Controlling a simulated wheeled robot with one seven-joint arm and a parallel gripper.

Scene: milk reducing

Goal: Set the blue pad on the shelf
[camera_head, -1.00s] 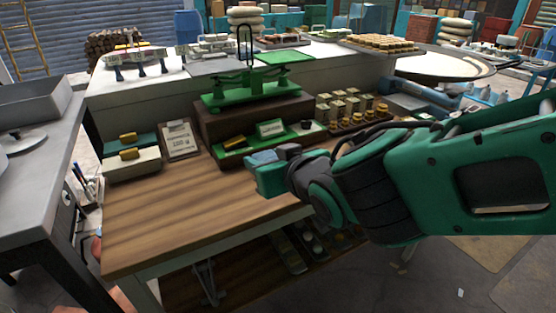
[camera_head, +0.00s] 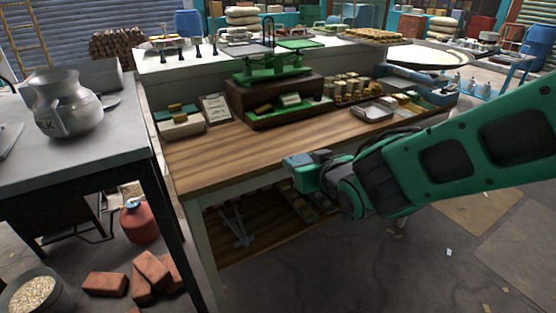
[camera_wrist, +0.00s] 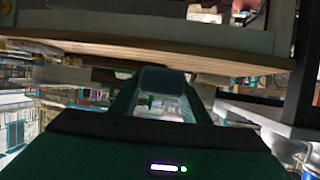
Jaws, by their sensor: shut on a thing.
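My gripper (camera_head: 303,168) is at the front edge of the wooden table (camera_head: 215,160), out over the near side. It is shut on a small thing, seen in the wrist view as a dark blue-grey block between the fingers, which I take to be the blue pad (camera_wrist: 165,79). In the head view only a bluish patch shows at the fingertips. The low wooden shelf (camera_head: 262,243) lies under the tabletop. It holds a grey metal frame (camera_head: 236,226) and dark trays, partly hidden by my arm.
The tabletop edge (camera_wrist: 150,50) crosses above the fingers in the wrist view. A green scale (camera_head: 270,70) and brass weights stand at the table's back. A steel table with a milk jug (camera_head: 66,104) stands left. Bricks (camera_head: 150,272) and a red can (camera_head: 138,222) are on the floor.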

